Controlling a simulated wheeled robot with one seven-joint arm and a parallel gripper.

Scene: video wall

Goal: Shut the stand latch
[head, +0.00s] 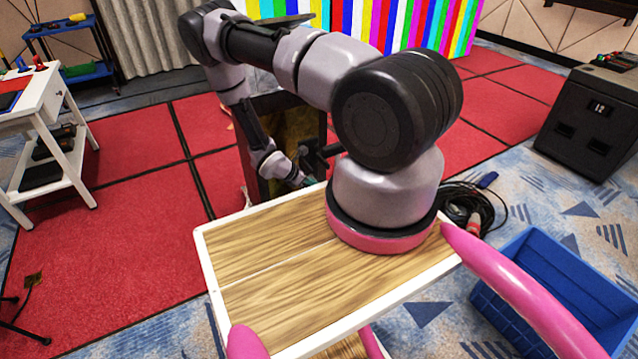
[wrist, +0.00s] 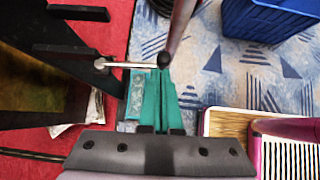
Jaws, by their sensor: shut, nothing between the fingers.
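The stand is a dark, box-like frame with a brownish-yellow inside (head: 280,135), standing beyond my wooden top in the head view. In the wrist view its dark side (wrist: 45,100) fills the left. A thin pale latch rod (wrist: 128,64) sticks out from the stand to the right and ends in a black ball knob (wrist: 164,59). My gripper (wrist: 158,78) has teal fingers, shut together and empty. Its tips are right beside the knob; I cannot tell whether they touch. In the head view my gripper (head: 310,183) is small and partly hidden by my arm and the wooden top.
Black bars (wrist: 78,12) jut from the stand near the rod. A blue crate (head: 565,290) and a coiled black cable (head: 465,207) lie at right. A black cabinet (head: 592,120) stands farther right, a white side table (head: 45,130) at left. Red floor (head: 120,240) is open at left.

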